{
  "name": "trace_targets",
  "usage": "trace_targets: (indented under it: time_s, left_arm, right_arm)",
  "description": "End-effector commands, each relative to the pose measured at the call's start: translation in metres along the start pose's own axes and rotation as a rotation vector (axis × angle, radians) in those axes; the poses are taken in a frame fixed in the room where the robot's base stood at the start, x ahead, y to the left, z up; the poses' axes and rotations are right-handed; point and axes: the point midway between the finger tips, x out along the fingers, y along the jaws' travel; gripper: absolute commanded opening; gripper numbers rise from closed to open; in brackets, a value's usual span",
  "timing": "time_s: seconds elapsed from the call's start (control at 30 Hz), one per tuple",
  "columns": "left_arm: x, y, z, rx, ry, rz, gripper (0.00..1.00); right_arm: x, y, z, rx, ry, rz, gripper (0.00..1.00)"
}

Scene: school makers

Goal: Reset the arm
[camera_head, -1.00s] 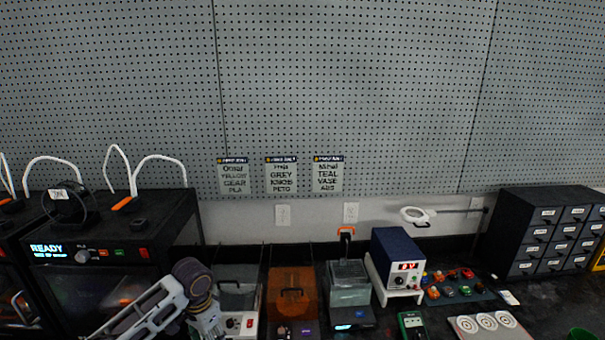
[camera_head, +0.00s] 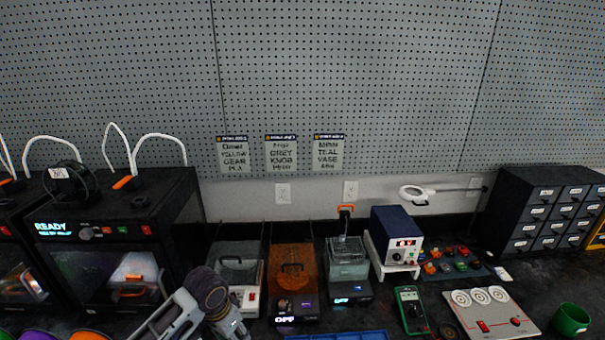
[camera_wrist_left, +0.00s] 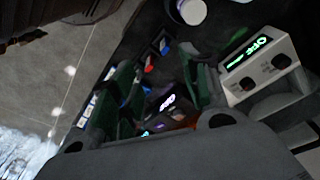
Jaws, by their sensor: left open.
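My left arm (camera_head: 208,300) comes in at the bottom of the head view, in front of the printer and the small machines on the bench. Its gripper is below the frame there. In the left wrist view my left gripper (camera_wrist_left: 155,90) shows as two dark green fingers standing apart, with nothing visible between them. Beyond them lie dark, blurred bench devices, one with a lit OFF display (camera_wrist_left: 167,103). My right arm and gripper are not in view.
A black 3D printer (camera_head: 110,250) with a READY display stands at left. An orange-lidded machine (camera_head: 293,270), a blue power supply (camera_head: 392,230), a green multimeter (camera_head: 410,308), a white panel (camera_head: 490,312), a green cup (camera_head: 571,319) and a drawer cabinet (camera_head: 540,215) crowd the bench.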

Motion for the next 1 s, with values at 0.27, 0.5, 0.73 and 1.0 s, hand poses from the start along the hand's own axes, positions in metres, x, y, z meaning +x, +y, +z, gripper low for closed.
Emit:
trace_targets:
  time_s: [0.27,0.5,0.73,1.0]
  left_arm:
    - [0.008,0.033,0.014,-0.017,0.066,0.017,0.46]
    - [0.009,0.051,0.029,-0.053,0.117,0.017,0.46]
    - [0.008,0.06,0.047,-0.105,0.155,0.005,0.46]
    - [0.003,0.061,0.074,-0.183,0.185,-0.028,0.46]
  right_arm:
    - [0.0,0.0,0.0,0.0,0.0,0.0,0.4]
    - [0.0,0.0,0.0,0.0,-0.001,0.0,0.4]
    - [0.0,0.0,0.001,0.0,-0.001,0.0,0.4]
    - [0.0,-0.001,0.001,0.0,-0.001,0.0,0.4]
